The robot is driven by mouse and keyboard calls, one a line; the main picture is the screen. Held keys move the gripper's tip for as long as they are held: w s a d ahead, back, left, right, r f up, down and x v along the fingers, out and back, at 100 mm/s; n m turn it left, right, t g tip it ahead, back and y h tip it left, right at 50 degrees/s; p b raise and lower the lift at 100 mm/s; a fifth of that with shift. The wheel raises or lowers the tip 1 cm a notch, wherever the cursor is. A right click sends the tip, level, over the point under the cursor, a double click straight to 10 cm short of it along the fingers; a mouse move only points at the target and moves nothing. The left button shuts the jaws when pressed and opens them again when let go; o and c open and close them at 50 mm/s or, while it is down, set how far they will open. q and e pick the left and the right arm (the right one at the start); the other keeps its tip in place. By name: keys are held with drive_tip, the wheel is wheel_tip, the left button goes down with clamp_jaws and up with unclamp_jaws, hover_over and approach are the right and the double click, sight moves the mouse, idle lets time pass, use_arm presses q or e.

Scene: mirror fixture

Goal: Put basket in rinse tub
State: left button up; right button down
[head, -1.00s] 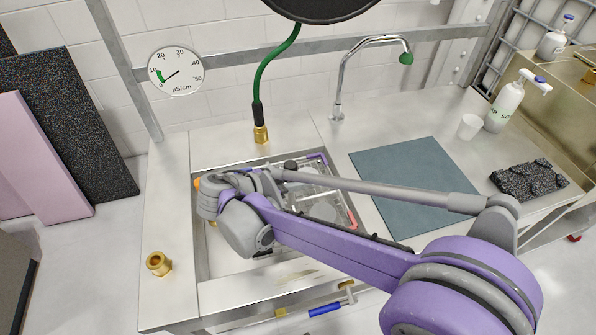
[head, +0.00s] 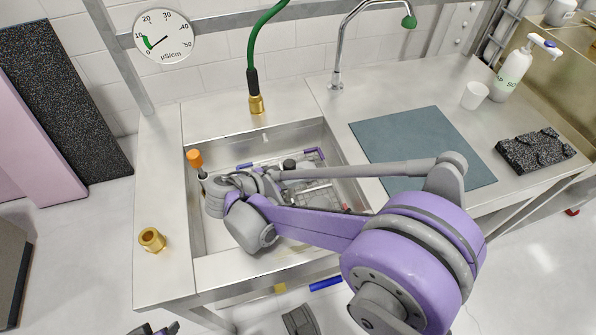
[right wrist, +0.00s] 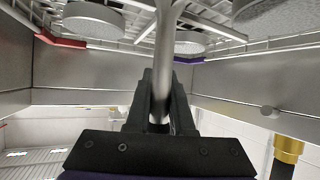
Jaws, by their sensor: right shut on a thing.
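The rinse tub (head: 200,232) is the steel sink let into the bench. The wire basket (head: 318,190), with purple and red corners, is inside it, partly hidden by my right arm. My right gripper (right wrist: 160,105) is shut on the basket's upright grey handle (right wrist: 163,60). In the right wrist view the basket (right wrist: 135,45) holds round grey discs and has steel tub walls around it. I cannot tell whether it rests on the tub floor. The right fingertips are hidden in the head view. A dark and purple part, apparently my left gripper (head: 155,330), shows at the bottom edge.
An orange-capped probe (head: 195,160) stands at the tub's left side. A brass fitting (head: 151,240) lies on the left ledge. A green hose (head: 256,60) and a faucet (head: 340,55) stand behind. A blue-grey mat (head: 420,140) lies right of the tub, largely clear.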

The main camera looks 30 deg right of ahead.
drive_tip(key=shift+r, duration=0.1)
drive_tip(key=c, duration=0.8)
unclamp_jaws()
drive_tip(key=p+v, duration=0.2)
drive_tip(key=v, duration=1)
